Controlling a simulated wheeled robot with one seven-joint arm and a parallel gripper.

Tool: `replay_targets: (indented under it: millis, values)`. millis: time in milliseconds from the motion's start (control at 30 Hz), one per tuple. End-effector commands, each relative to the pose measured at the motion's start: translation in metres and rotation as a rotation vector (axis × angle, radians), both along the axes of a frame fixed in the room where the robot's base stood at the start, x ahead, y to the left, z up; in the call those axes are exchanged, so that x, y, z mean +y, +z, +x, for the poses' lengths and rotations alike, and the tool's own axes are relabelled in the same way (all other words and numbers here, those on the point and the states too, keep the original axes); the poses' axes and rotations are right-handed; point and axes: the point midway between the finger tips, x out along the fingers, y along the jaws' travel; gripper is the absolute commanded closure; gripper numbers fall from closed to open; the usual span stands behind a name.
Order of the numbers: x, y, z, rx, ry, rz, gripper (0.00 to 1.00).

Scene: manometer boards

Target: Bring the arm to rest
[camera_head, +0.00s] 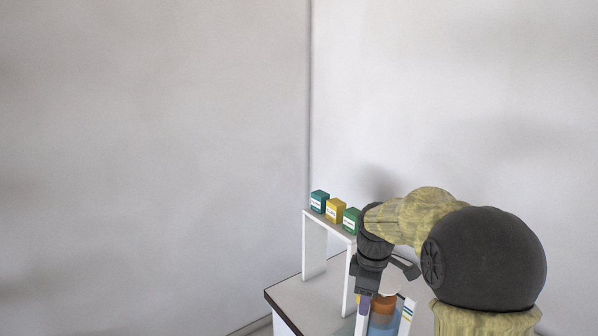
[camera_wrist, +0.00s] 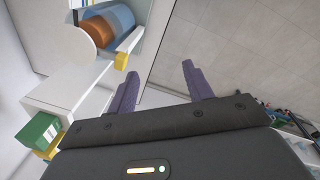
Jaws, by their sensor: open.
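My gripper (camera_wrist: 160,86) is open in the wrist view. Its two purple fingers stand apart with nothing held between them. In the head view, my arm reaches in from the right and bends down at the wrist. My gripper (camera_head: 364,304) points downward there, beside the white shelf, and one purple fingertip shows. The other finger is hard to make out in that view.
A white shelf (camera_head: 314,250) on a table (camera_head: 290,294) bears teal (camera_head: 319,201), yellow (camera_head: 335,211) and green (camera_head: 351,221) boxes. An orange-and-blue cylinder (camera_head: 383,312) is close to my gripper. Grey floor (camera_wrist: 235,45) lies beyond the table edge. The left wall area is clear.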

Motion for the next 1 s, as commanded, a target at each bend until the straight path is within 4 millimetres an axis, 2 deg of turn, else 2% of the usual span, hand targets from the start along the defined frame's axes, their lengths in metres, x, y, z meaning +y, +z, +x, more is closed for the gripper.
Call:
replay_targets:
  millis: [33, 267, 500, 600, 733, 1000]
  values:
    - [0.001, -0.009, -0.015, -0.007, -0.08, 0.01, 0.49]
    - [0.004, -0.044, -0.08, -0.055, -0.499, 0.072, 0.49]
    - [0.004, -0.081, -0.157, -0.097, -0.936, 0.159, 0.49]
    - [0.004, -0.092, -0.181, -0.108, -1.076, 0.191, 0.49]
    - [0.004, -0.098, -0.196, -0.114, -1.165, 0.213, 0.49]
    - [0.004, -0.098, -0.197, -0.114, -1.175, 0.214, 0.49]
